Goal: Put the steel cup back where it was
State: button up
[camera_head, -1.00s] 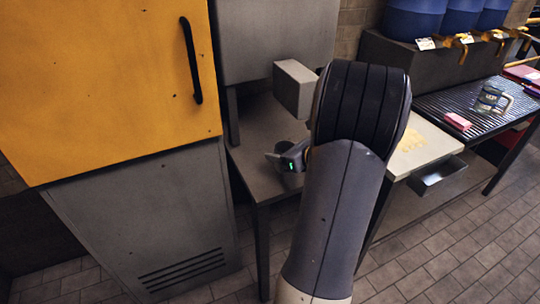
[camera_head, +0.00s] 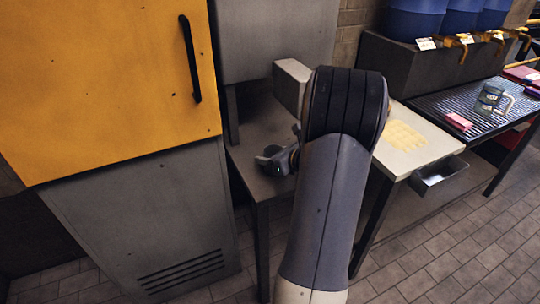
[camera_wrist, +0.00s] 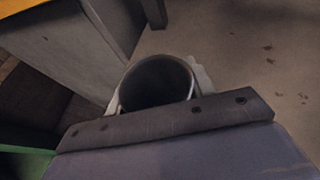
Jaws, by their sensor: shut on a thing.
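The steel cup (camera_wrist: 157,82) shows in the wrist view as a round rim with a dark inside. My gripper (camera_wrist: 159,93) is shut on it, with a pale finger on either side. The dark wrist plate hides the near part of the cup. In the head view my gripper (camera_head: 272,160) is over the left part of the grey table (camera_head: 262,130), near its front edge. The cup cannot be made out there. I cannot tell whether the cup touches the table.
A pale box (camera_head: 291,84) stands on the table behind my arm. A yellow-doored cabinet (camera_head: 110,80) is close on the left. A pale board (camera_head: 411,150) and a ribbed counter (camera_head: 455,103) with a glass jug (camera_head: 490,98) are to the right.

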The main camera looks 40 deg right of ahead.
jog(key=o, duration=1.2)
jog(key=shift+o, duration=0.2)
jog(key=shift+r, duration=0.1)
jog(key=p+v, duration=0.1)
jog(key=v, duration=1.1)
jog(key=shift+p, duration=0.4)
